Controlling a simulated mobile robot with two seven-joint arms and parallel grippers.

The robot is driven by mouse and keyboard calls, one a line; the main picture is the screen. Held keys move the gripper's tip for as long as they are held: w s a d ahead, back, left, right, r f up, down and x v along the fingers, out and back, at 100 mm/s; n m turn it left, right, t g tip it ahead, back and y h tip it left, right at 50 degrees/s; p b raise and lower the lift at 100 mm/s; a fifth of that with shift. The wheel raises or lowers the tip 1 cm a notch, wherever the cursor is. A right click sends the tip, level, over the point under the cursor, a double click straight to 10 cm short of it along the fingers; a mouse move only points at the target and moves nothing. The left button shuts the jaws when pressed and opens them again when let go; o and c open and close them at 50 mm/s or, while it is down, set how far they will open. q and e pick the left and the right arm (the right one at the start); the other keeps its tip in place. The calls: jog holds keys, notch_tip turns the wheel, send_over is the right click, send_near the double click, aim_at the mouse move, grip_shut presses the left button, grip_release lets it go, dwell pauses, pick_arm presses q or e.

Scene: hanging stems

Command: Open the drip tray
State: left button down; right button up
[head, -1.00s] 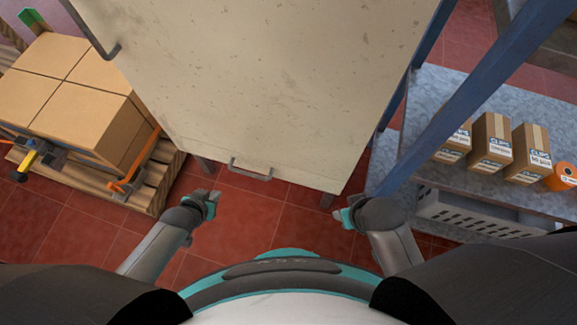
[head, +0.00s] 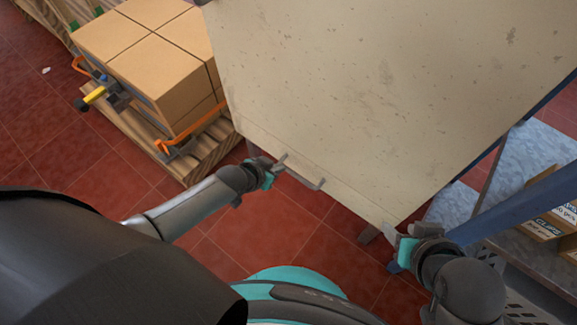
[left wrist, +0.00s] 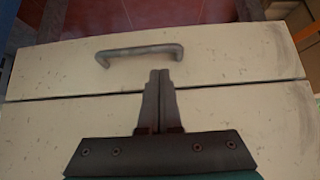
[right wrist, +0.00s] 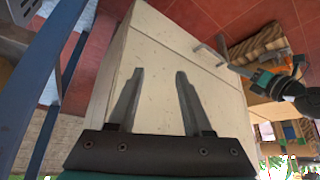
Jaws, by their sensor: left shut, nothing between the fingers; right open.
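The drip tray is the narrow front panel (head: 352,200) along the bottom of the cream cabinet. It looks flush with the door above, with a thin seam between. Its grey bar handle (head: 312,183) also shows in the left wrist view (left wrist: 140,52) and the right wrist view (right wrist: 208,54). My left gripper (head: 279,164) is shut and empty near the handle. In the left wrist view its fingertips (left wrist: 160,74) lie over the tray front, just short of the bar. My right gripper (head: 391,233) is open and empty by the cabinet's lower right corner.
A blue-framed shelf (head: 490,200) with small boxes stands close on the right, near my right arm. Red tiled floor in front of the cabinet is clear.

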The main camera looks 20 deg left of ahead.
aim_at(296, 164)
pick_arm(q)
jog(key=shift+b+x, duration=2)
jog(key=shift+x, duration=0.65)
jog(key=shift+w+d+f+b, duration=0.1)
jog(key=shift+w+f+b, duration=0.2)
jog(key=shift+f+b, duration=0.1)
jog(key=shift+w+d+f, duration=0.1)
jog(key=shift+w+f, duration=0.05)
jog(key=shift+w, duration=0.1)
pick_arm(e)
jog(key=w+a+r+t+y, duration=0.3)
jog(key=a+t+y, duration=0.1)
jog(key=a+t, duration=0.5)
jog(key=shift+y, duration=0.4)
jog(key=shift+a, duration=0.1)
pick_arm(q)
jog(key=shift+s, duration=0.15)
pick_arm(e)
jog(key=shift+w+f, duration=0.1)
